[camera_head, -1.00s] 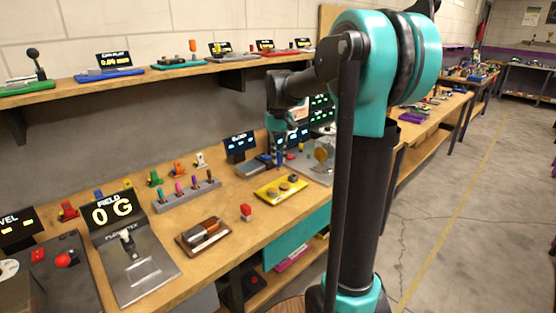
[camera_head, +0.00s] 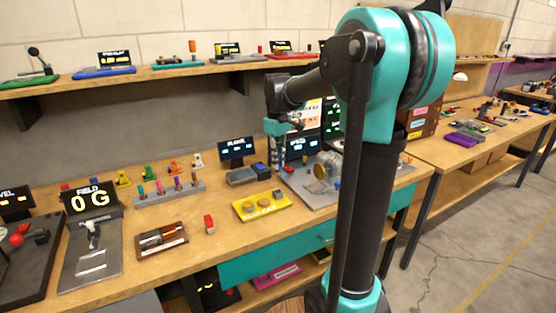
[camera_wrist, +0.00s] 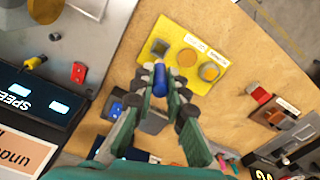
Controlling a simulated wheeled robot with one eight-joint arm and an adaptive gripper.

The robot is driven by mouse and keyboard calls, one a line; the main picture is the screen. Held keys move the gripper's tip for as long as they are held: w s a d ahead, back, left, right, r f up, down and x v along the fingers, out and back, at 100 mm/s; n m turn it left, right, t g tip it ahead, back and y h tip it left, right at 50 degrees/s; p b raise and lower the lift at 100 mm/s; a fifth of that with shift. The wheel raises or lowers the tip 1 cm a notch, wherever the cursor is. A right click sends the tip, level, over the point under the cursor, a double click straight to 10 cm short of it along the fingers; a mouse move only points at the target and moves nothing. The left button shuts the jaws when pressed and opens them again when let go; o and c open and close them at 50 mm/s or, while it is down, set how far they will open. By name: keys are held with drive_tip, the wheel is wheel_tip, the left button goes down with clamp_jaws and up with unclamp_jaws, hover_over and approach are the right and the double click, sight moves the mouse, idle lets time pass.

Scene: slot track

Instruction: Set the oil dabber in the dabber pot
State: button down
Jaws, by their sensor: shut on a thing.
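My gripper (camera_wrist: 160,92) is shut on a small blue cylinder with a dark tip, which I take to be the oil dabber (camera_wrist: 160,74). It holds this above the bench, apart from it as far as I can tell. In the head view my gripper (camera_head: 277,166) hangs behind the yellow tray, and the held piece is too small to make out clearly. The yellow tray (camera_head: 247,216) shows in the wrist view (camera_wrist: 170,28) just beyond the fingertips. I cannot tell which one is the dabber pot.
A display screen (camera_head: 237,150) and a grey plate with a speed display (camera_head: 303,146) stand behind and right. A red block (camera_head: 209,224) and a brown tray (camera_head: 161,240) lie left of the yellow tray. Bare bench surrounds the yellow tray's front.

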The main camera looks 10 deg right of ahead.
sight(278, 175)
drive_tip(key=shift+f, duration=4.55)
drive_tip(key=shift+f, duration=0.2)
drive_tip(key=c, duration=1.5)
unclamp_jaws()
drive_tip(key=shift+o, duration=0.2)
drive_tip(key=shift+r, duration=0.15)
